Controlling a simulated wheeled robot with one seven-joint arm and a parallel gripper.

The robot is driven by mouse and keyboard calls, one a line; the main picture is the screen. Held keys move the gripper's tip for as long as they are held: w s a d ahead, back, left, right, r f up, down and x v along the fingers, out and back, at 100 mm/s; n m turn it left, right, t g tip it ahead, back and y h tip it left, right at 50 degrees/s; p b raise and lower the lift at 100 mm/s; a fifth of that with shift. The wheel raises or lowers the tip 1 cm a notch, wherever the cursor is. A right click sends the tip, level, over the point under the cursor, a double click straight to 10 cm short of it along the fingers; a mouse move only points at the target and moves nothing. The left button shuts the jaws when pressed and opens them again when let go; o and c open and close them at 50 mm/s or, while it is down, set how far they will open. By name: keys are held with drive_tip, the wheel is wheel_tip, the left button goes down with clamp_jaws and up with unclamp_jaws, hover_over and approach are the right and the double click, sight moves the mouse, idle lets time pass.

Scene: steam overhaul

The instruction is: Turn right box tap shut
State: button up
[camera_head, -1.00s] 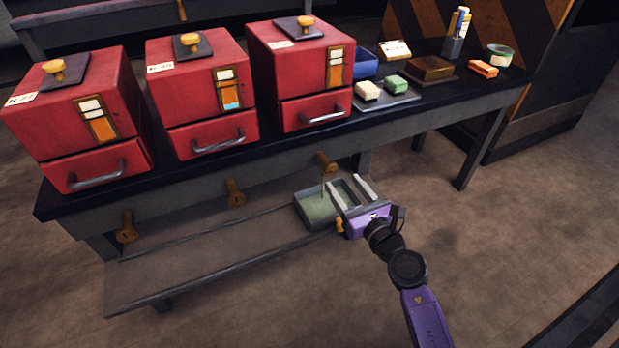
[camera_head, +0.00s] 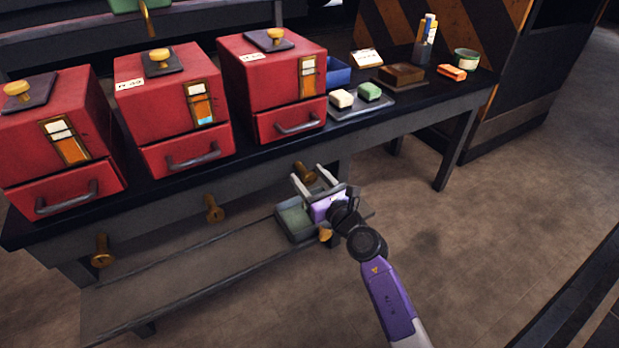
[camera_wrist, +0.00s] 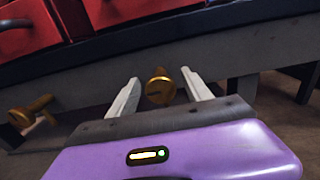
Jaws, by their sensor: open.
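The right box tap (camera_head: 305,173) is a brass knob on the bench's front edge, below the right red box (camera_head: 272,90). In the wrist view the tap (camera_wrist: 160,88) shows a round face with a dark slot, between and beyond my finger tips. My gripper (camera_head: 309,178) is open and empty, its fingers pointing at the tap from the front. In the wrist view my gripper (camera_wrist: 160,90) has one finger on each side of the tap; I cannot tell whether either touches it.
Two more brass taps, the middle (camera_head: 213,209) and the left (camera_head: 103,251), sit along the same edge. A green-grey tray (camera_head: 294,224) stands on the lower shelf (camera_head: 180,275) under my gripper. The floor to the right is clear.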

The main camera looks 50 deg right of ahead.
clamp_jaws()
drive_tip(key=shift+m+p, duration=0.3)
drive_tip(key=shift+p, duration=0.05)
drive_tip(key=m+p, duration=0.2)
drive_tip(key=shift+r+m, duration=0.15)
drive_tip(key=shift+m, duration=0.25)
drive_tip(key=m+p, duration=0.3)
drive_tip(key=m, duration=0.2)
drive_tip(key=shift+d+m, duration=0.15)
drive_tip(key=shift+m, duration=0.15)
drive_tip(key=m+p, duration=0.2)
drive_tip(key=m, duration=0.2)
drive_tip(key=shift+s+f, duration=0.1)
drive_tip(key=shift+f, duration=0.1)
drive_tip(key=shift+f+m+p, duration=0.15)
drive_tip(key=shift+m+p, duration=0.95)
drive_tip(key=shift+m, duration=1.4)
